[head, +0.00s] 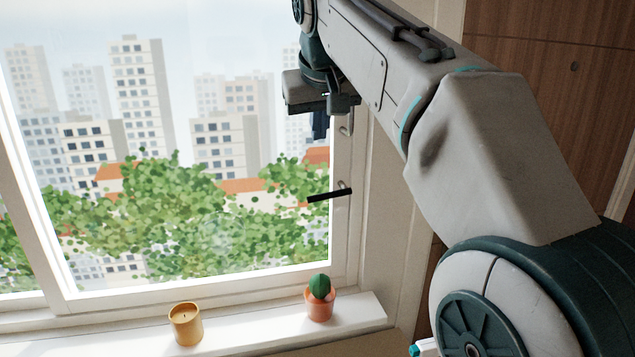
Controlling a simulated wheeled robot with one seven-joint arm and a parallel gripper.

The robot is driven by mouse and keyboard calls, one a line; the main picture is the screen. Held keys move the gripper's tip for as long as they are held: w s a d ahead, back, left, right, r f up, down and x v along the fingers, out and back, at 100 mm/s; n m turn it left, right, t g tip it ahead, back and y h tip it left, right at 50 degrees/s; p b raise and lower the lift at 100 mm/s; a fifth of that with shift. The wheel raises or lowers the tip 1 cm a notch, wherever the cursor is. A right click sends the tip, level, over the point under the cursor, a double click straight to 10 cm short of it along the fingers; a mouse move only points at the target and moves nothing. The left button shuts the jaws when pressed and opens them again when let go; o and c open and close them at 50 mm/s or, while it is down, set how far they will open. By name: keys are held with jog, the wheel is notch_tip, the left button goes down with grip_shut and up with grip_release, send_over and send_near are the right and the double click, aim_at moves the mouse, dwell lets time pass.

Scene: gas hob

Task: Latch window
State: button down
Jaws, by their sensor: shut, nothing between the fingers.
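The window (352,230) has a white frame and stands closed as far as I can see, with a view of buildings and trees behind the glass. A black latch handle (328,196) sticks out to the left, roughly level, from its mount on the right side of the frame. A pale metal fitting (346,125) shows higher on the same side, partly hidden by my gripper. My gripper (319,128) is above the black handle and apart from it in the picture, pointing down. Its fingers are shut and hold nothing.
A white sill (250,335) runs below the window. A wooden panel (585,100) is at the right. The space around the black handle looks clear.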

dwell(0.4)
jog(key=x, duration=0.4)
jog(key=s+f+x, duration=0.1)
jog(key=x, duration=0.3)
jog(key=s+b+x, duration=0.1)
jog(key=x, duration=0.3)
jog(key=shift+w+d+f, duration=0.1)
jog(key=shift+d+f, duration=0.2)
jog(key=shift+f, duration=0.3)
